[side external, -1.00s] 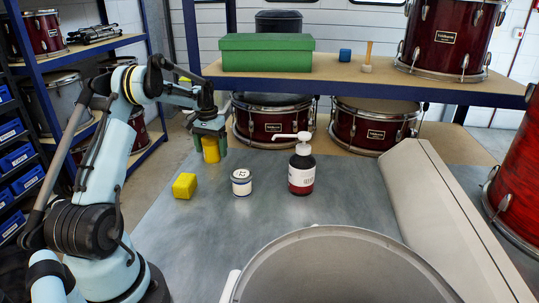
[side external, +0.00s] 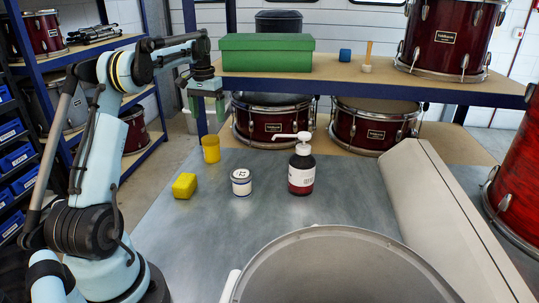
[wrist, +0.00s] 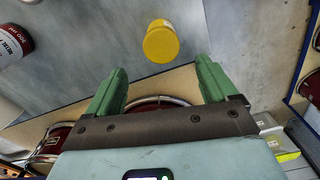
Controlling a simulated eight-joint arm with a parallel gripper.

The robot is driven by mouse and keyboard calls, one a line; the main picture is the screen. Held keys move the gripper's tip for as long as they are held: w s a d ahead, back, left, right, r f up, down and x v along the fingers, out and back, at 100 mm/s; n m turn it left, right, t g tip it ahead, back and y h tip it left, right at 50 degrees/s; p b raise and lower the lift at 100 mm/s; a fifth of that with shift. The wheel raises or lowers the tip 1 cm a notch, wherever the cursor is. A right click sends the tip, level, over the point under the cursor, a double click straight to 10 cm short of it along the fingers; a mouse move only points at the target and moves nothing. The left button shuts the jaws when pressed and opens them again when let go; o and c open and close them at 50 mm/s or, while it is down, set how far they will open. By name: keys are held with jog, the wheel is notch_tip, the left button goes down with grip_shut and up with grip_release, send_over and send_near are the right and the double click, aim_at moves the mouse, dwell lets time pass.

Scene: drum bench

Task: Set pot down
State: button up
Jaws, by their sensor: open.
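The yellow pot (side external: 211,149) stands upright on the grey bench near its far left edge. My gripper (side external: 207,108) is above the pot, apart from it, with its green fingers pointing down. In the wrist view the pot (wrist: 161,42) shows beyond the fingertips, with nothing between the fingers. My gripper (wrist: 163,75) is open and empty there.
A yellow block (side external: 184,186), a white labelled jar (side external: 241,182) and a red pump bottle (side external: 301,172) stand on the bench (side external: 265,223). A shelf (side external: 350,84) with a green box (side external: 266,55) is behind. A large drum shell (side external: 340,268) fills the front.

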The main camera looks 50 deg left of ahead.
jog(key=w+d+r+m+t+y, duration=0.1)
jog(key=d+r+m+t, duration=0.15)
jog(key=d, duration=0.75)
jog(key=w+d+r+m+t, duration=0.1)
jog(key=d+r, duration=0.2)
jog(key=d, duration=0.7)
jog(key=s+d+f+m+t, duration=0.1)
jog(key=s+d+f, duration=0.1)
jog(key=d, duration=0.4)
jog(key=s+d+f+m+t, duration=0.1)
jog(key=s+d+f, duration=0.1)
jog(key=s+d, duration=0.2)
jog(key=s+d+f+m+t+h, duration=0.1)
jog(key=s+d+f, duration=0.1)
jog(key=s+d, duration=0.2)
jog(key=d, duration=0.3)
jog(key=shift+d+t, duration=0.3)
jog(key=shift+t, duration=0.05)
